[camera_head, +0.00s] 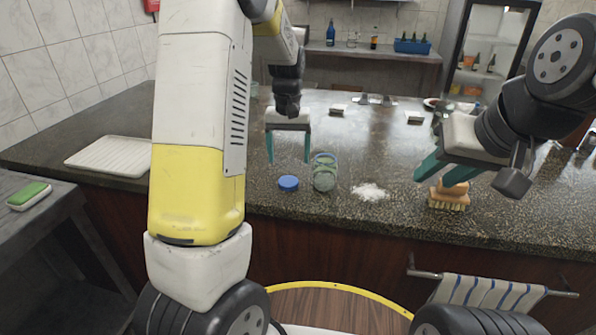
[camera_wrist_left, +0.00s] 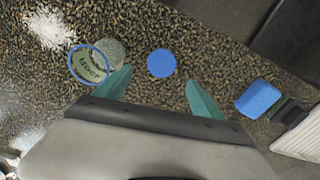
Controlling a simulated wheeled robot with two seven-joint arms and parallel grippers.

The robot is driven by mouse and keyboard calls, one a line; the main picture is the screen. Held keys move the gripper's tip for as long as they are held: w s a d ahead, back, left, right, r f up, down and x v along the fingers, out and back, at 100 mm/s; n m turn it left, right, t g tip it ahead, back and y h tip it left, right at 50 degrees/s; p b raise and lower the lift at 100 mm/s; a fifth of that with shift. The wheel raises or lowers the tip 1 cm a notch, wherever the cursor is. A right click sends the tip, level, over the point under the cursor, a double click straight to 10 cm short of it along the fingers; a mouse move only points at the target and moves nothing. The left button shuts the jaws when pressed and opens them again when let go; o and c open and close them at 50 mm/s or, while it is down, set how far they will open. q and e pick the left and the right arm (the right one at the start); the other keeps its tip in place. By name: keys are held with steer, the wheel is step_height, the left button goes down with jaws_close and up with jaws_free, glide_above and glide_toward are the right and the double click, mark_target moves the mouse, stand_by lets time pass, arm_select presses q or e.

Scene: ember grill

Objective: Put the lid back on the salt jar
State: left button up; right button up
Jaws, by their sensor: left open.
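The salt jar (camera_head: 325,174) is a greenish glass jar standing on the counter. In the left wrist view its open blue rim and a printed label show (camera_wrist_left: 88,65). The round blue lid (camera_head: 288,183) lies on the counter just left of the jar, apart from it; it also shows in the left wrist view (camera_wrist_left: 161,62). My left gripper (camera_head: 288,160) is open and empty above the lid, its fingers to either side of it in the wrist view. My right gripper (camera_head: 426,178) is at the right, close to the wooden brush (camera_head: 449,198); whether it grips it is unclear.
White salt (camera_head: 370,192) is spilled right of the jar. A blue block (camera_wrist_left: 258,98) shows at the right in the left wrist view. A white ribbed tray (camera_head: 108,155) lies on the left counter. A striped towel (camera_head: 490,292) hangs on the front rail.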

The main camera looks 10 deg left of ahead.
mark_target(288, 181)
arm_select(q)
steer(key=shift+f, duration=1.3)
steer(key=shift+s+a+f, duration=0.1)
steer(key=shift+f, duration=2.5)
steer(key=c, duration=1.4)
